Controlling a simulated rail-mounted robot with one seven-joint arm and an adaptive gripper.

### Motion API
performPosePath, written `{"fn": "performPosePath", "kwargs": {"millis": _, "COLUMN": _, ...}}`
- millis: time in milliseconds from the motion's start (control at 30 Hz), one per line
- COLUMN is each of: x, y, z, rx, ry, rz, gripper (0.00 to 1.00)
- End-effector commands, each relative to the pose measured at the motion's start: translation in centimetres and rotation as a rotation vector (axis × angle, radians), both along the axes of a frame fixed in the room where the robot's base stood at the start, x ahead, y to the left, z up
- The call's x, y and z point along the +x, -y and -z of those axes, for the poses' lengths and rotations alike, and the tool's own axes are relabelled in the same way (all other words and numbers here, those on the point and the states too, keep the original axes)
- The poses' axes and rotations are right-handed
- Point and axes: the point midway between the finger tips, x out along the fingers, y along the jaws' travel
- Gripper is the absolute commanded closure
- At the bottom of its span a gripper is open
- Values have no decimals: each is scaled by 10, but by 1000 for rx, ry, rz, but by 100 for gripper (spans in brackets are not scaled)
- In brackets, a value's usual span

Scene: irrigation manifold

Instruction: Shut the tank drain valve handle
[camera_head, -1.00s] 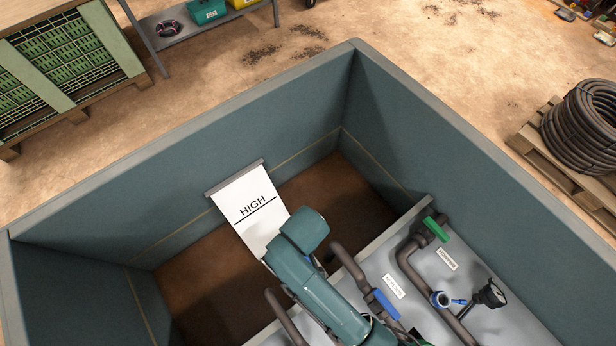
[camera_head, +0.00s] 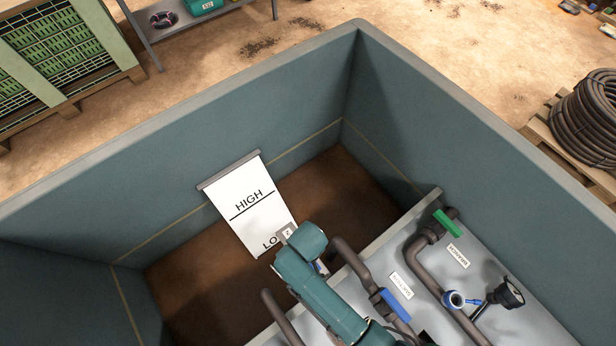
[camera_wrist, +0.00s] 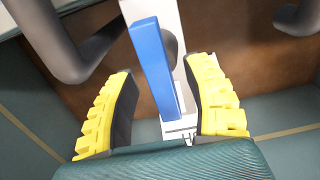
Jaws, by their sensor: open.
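In the wrist view, a long blue valve handle (camera_wrist: 155,65) stands between the two yellow-and-black fingers of my gripper (camera_wrist: 162,112). The fingers are open, with visible gaps to the handle on both sides. White fittings show beside and below the handle. No label is readable there, so I cannot confirm from it which valve this is. In the head view my green arm covers the gripper and most of this spot; only a small blue and white bit (camera_head: 320,267) shows beside the arm's end.
The teal tank walls (camera_head: 400,110) surround the spot. A HIGH level sign (camera_head: 246,197) hangs inside. Bent grey pipes (camera_head: 350,257) stand close by. A second blue handle (camera_head: 394,304), a green handle (camera_head: 446,222) and a gauge (camera_head: 509,293) sit on the grey panel to the right.

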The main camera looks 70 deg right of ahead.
Motion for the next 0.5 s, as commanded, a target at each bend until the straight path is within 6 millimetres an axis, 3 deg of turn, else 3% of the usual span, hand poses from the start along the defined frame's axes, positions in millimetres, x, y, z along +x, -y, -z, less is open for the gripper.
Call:
{"fn": "performPosePath", "kwargs": {"millis": 267, "x": 0, "y": 0, "z": 1, "rx": 0, "ry": 1, "rz": 0, "gripper": 53}}
{"fn": "performPosePath", "kwargs": {"millis": 500, "x": 0, "y": 0, "z": 1, "rx": 0, "ry": 0, "rz": 0, "gripper": 98}}
